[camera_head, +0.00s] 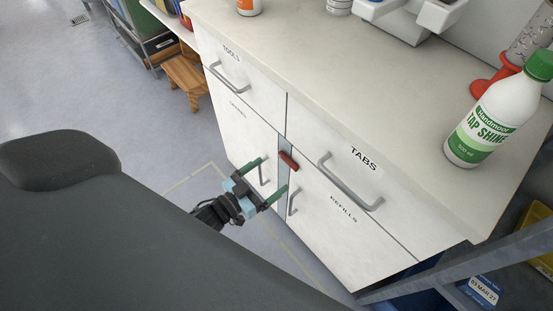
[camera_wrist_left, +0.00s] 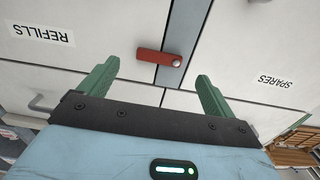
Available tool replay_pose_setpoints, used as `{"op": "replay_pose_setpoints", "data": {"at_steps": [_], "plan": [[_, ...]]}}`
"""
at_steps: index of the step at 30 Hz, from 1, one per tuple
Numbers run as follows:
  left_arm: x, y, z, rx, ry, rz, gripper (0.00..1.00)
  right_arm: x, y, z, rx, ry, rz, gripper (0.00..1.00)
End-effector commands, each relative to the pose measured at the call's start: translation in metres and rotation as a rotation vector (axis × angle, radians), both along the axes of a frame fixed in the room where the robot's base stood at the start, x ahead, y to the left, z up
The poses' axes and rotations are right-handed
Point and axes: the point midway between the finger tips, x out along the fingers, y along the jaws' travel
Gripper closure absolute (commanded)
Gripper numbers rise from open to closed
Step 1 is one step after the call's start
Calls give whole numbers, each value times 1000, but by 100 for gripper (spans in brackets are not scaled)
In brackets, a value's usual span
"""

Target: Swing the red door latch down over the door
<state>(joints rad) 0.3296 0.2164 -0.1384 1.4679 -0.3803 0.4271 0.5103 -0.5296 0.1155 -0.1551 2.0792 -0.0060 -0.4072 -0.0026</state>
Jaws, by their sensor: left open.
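The red door latch (camera_head: 288,160) is a short bar at the top of a grey strip between two cabinet doors. In the left wrist view, the latch (camera_wrist_left: 153,57) lies nearly level, with a silver pivot at its right end. Its other end points toward the REFILLS door (camera_wrist_left: 90,38) and appears to overlap that door's edge. My left gripper (camera_head: 274,173) is open and empty in front of the latch. In the wrist view its green fingers (camera_wrist_left: 158,70) stand apart on either side of the latch, with no contact visible. My right gripper is out of view.
Bar handles (camera_head: 350,186) stick out from the drawers and doors. A TAP SHINE bottle (camera_head: 497,118) stands on the countertop (camera_head: 330,65). A wooden stool (camera_head: 186,75) is beyond the cabinet. A grey metal frame (camera_head: 465,258) is at lower right. Floor on the left is open.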

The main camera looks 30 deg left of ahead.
Motion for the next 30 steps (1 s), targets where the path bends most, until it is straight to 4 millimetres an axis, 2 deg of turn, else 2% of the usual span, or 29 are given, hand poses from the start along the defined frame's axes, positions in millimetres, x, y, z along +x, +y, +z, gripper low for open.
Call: {"op": "replay_pose_setpoints", "data": {"at_steps": [3, 7, 25, 28, 30], "plan": [[-14, 6, 0, 3, 1, 1, 10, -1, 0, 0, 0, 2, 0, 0], [-21, 8, 0, 1, 0, 1, 10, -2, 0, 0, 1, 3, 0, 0], [-24, 8, -1, 1, 4, 3, 10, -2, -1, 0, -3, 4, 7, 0], [-37, 7, -9, 7, 42, 20, 10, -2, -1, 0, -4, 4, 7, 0], [-57, 5, -20, 17, 100, 46, 10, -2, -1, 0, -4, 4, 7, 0]]}}
